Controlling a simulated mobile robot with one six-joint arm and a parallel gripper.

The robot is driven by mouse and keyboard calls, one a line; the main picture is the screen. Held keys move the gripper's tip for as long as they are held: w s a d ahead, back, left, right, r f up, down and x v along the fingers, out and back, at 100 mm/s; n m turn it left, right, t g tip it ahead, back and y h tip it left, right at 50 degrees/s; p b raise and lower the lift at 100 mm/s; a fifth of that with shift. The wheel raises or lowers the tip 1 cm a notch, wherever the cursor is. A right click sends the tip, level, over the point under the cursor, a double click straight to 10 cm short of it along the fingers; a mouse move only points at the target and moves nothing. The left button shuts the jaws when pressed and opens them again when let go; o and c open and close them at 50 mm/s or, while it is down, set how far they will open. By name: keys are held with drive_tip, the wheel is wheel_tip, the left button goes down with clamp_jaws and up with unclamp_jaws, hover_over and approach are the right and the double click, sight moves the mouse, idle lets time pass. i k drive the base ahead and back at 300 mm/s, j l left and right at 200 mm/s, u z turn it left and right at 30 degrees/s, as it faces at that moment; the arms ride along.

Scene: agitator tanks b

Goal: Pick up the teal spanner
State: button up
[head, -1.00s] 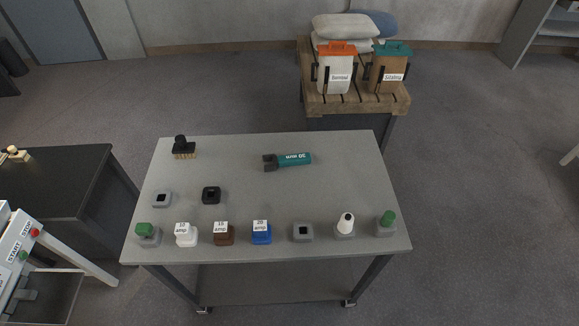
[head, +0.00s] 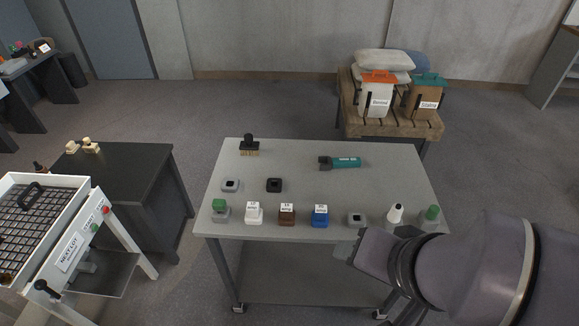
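The teal spanner (head: 346,162) lies flat near the back of the grey table (head: 300,150), right of its middle. Its dark jaw end points left and its teal handle, with white lettering, points right. My gripper (head: 345,246) shows in the head view at the table's front edge, at the end of my arm coming in from the lower right. It is nearer than the spanner and well apart from it. The view does not show whether its fingers are open or shut.
A black brush (head: 249,146) stands at the table's back left. Along the front stand a green-topped block (head: 219,209), white (head: 254,213), brown (head: 287,215) and blue (head: 320,216) blocks, a grey socket (head: 356,219), a white bottle (head: 395,213) and a green peg (head: 432,213). Space around the spanner is clear.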

sight(356, 162)
drive_tip(key=i+l+u, duration=0.75)
drive_tip(key=i+l, duration=0.05)
drive_tip(key=l, duration=0.05)
